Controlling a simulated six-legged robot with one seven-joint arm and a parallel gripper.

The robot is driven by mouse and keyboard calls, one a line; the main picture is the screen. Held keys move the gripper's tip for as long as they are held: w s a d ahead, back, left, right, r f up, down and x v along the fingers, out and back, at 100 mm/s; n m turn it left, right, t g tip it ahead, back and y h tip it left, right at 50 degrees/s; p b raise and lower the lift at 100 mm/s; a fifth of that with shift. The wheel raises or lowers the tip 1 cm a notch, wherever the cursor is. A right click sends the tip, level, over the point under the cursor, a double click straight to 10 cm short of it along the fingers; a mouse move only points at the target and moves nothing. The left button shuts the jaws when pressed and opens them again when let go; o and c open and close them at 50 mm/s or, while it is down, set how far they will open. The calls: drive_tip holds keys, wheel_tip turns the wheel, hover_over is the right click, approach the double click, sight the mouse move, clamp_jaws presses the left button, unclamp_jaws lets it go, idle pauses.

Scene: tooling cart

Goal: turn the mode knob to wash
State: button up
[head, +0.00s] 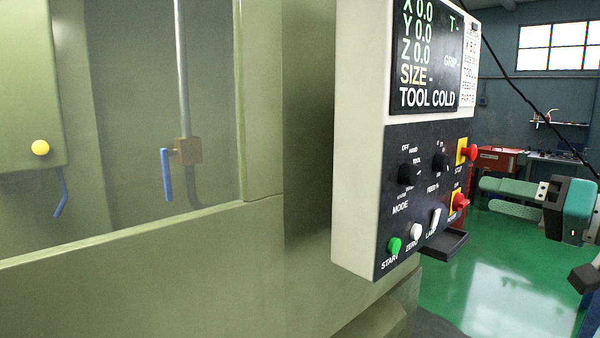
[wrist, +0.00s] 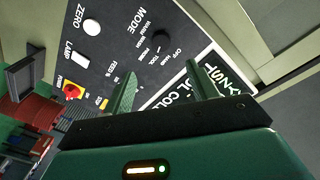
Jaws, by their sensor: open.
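The mode knob (head: 408,174) is a round black knob on the black control panel (head: 396,240), above the word MODE. Small labels ring it; OFF, HAND and TOOL can be made out, but I cannot tell which its pointer faces. In the wrist view the dark knob (wrist: 160,42) lies beyond and between my fingertips, with the panel rotated. My gripper (head: 486,195) has green fingers and is in front of the panel, to its right in the head view. In the wrist view the fingers of my gripper (wrist: 160,73) are spread apart with nothing between them.
Beside the mode knob is the feed knob (head: 440,162). A green start button (head: 393,246), a white zero button (head: 415,231) and a lamp switch (head: 435,220) sit below. A small black tray (head: 445,244) juts out underneath.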

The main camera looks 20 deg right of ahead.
sight(415, 176)
drive_tip(key=x, duration=1.3)
drive_tip(key=shift+w+a, duration=0.1)
drive_tip(key=shift+w, duration=0.2)
drive_tip(key=c, duration=1)
